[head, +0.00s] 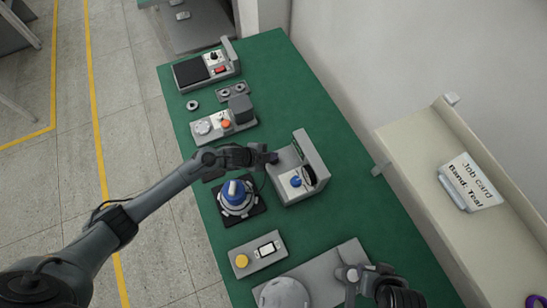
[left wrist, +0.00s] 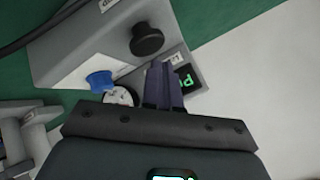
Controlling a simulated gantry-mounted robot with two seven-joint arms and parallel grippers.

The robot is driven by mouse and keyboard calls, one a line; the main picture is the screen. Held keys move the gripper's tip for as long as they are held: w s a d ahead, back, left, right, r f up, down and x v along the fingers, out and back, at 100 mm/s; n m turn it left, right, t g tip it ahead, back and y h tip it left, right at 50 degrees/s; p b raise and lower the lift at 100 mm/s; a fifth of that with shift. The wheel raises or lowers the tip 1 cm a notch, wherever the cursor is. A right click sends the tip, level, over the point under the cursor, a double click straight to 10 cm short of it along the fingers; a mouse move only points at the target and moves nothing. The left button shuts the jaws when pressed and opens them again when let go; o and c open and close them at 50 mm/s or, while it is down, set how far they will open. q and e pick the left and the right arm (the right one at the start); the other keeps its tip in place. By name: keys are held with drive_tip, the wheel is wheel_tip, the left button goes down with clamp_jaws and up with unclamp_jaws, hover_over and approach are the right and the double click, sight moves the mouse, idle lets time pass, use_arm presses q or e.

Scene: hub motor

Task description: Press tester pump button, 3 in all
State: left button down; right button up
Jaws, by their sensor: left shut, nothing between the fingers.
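The tester (head: 286,158) is a grey unit with an upright back panel, on the green mat. A blue button (head: 296,181) sits on its white top plate, and it also shows in the left wrist view (left wrist: 100,80), beside a round dial (left wrist: 121,96). A black knob (left wrist: 147,39) and a lit green display (left wrist: 187,78), partly hidden by my fingers, are on the panel. My left gripper (head: 272,158) is shut and empty, by the tester's left edge in the head view, apart from the blue button. My right gripper (head: 350,272) is low over a grey plate; its jaws are unclear.
A blue-topped hub motor (head: 236,194) stands left of the tester. A box with a yellow button (head: 241,261) is nearer. Grey units (head: 224,125) stand farther back. A shelf with a job card (head: 470,181) is right. The mat's right side (head: 356,203) is clear.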

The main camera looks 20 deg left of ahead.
use_arm(q)
wheel_tip(320, 180, up, 5)
drive_tip(key=p, duration=0.4)
drive_tip(key=shift+p, duration=0.4)
idle(1.9)
idle(0.5)
